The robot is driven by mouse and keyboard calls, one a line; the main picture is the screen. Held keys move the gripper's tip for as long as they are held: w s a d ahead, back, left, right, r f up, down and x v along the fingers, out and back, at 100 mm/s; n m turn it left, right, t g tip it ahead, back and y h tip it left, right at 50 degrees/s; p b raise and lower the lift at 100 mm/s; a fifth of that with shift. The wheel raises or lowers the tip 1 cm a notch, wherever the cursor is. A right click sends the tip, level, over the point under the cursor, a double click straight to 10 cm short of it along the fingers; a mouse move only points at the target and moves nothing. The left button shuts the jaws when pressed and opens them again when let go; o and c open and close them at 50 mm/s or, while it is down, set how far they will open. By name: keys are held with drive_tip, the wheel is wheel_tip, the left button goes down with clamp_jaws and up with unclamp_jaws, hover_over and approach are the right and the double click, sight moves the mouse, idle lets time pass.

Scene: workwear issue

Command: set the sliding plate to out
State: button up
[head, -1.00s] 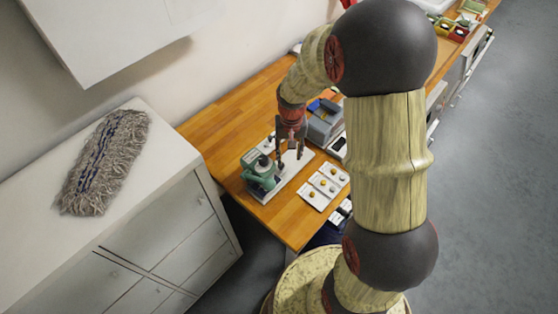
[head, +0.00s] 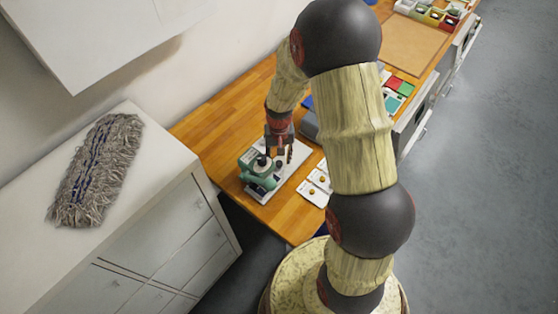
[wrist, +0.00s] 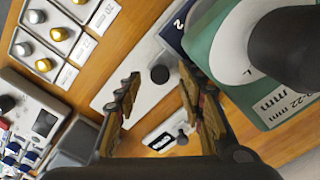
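A green press-like device (head: 258,170) with a dark rounded top stands on a white base plate (head: 298,155) on the wooden bench. In the wrist view the green body (wrist: 225,55) fills the upper right, with a label reading about 22 mm. A round black knob (wrist: 159,74) sits on the pale plate (wrist: 135,88) beside it. I cannot tell for sure which part slides. My gripper (head: 279,150) is over the device's base. In the wrist view my gripper (wrist: 159,80) is open, its fingers either side of the knob in the picture; contact cannot be told.
Small white cards with round metal pieces (head: 313,191) lie right of the device. A grey box (wrist: 72,140) and a dark-screened unit (wrist: 40,115) show in the wrist view. A white cabinet with a mop head (head: 97,170) stands at left; a wall cupboard (head: 100,35) hangs above.

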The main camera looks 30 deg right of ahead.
drive_tip(key=shift+f, duration=0.7)
drive_tip(key=c, duration=0.3)
clamp_jaws()
